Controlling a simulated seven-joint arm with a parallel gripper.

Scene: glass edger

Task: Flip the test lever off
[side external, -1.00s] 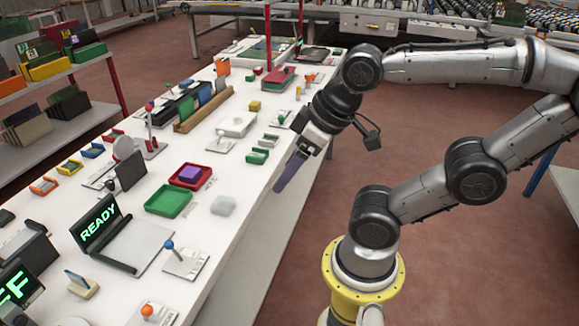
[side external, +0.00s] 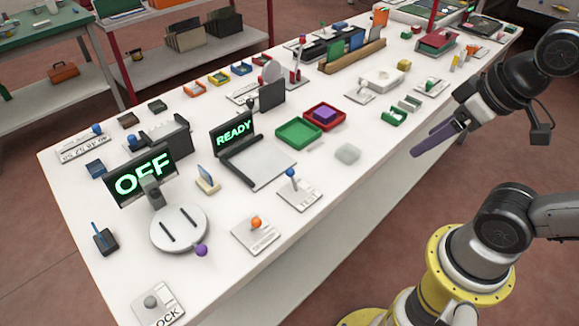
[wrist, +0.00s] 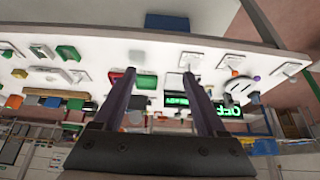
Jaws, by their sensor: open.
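Several small knobbed levers stand on plates along the near part of the white bench. One has a blue knob (side external: 290,172), one an orange knob (side external: 256,222), and one a grey knob (side external: 150,301) on a plate reading "OCK". A screen (side external: 140,178) reads "OFF" and another screen (side external: 233,134) reads "READY". My gripper (side external: 417,149) hangs off the bench's right edge, apart from every lever. In the wrist view its two purple fingers (wrist: 159,75) are apart with nothing held.
A round grey disc (side external: 180,228) with a purple knob (side external: 201,250) sits near the front. A green tray (side external: 298,134), a red tray (side external: 337,116) and a pale block (side external: 347,153) lie mid-bench. Green clips (side external: 393,117) are close to my gripper's side.

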